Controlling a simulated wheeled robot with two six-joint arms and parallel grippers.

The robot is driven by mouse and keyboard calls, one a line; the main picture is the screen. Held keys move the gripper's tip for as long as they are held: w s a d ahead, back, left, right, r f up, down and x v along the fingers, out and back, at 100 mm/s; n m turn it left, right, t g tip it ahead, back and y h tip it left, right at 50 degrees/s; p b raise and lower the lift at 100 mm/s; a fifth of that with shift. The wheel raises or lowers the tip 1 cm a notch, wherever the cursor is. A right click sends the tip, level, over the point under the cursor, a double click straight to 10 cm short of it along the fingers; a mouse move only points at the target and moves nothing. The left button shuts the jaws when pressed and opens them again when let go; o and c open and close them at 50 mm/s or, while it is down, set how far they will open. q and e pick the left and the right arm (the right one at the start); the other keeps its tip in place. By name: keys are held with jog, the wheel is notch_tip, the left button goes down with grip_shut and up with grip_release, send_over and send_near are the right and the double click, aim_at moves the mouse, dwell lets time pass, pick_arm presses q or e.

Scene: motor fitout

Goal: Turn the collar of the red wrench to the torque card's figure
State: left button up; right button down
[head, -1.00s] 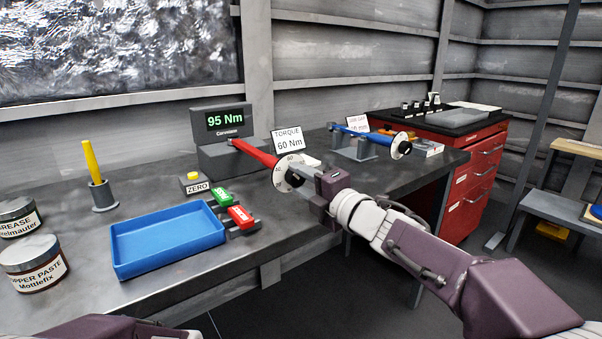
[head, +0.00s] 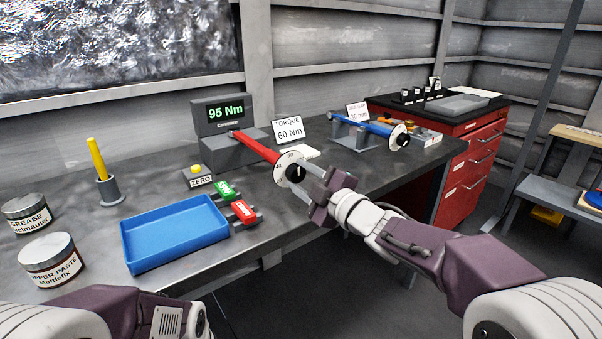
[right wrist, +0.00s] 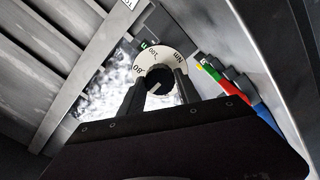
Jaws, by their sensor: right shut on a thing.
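The red wrench (head: 262,149) reaches from the tester, whose display (head: 224,112) reads 95 Nm, toward the bench's front edge. Its near end carries a white dial (head: 284,163) and a dark collar knob. In the right wrist view the white dial (right wrist: 155,55) shows 80 and other marks, and the black collar knob (right wrist: 159,84) with a pale pointer line sits between the fingertips. My right gripper (head: 303,178) is shut on the collar. The torque card (head: 288,130) reads 60 Nm. My left gripper is out of view; only my left arm shows at lower left.
A blue tray (head: 172,262), green and red blocks (head: 243,211) and a ZERO button (head: 196,171) lie left of the wrench. A blue wrench (head: 372,126) rests on a stand behind my right gripper. Jars (head: 50,259) stand at far left.

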dwell(0.3)
jog(key=c, duration=0.9)
grip_release()
jog(key=shift+o, duration=0.2)
jog(key=p+v, duration=0.1)
jog(key=v, duration=0.8)
jog(key=shift+p, duration=0.3)
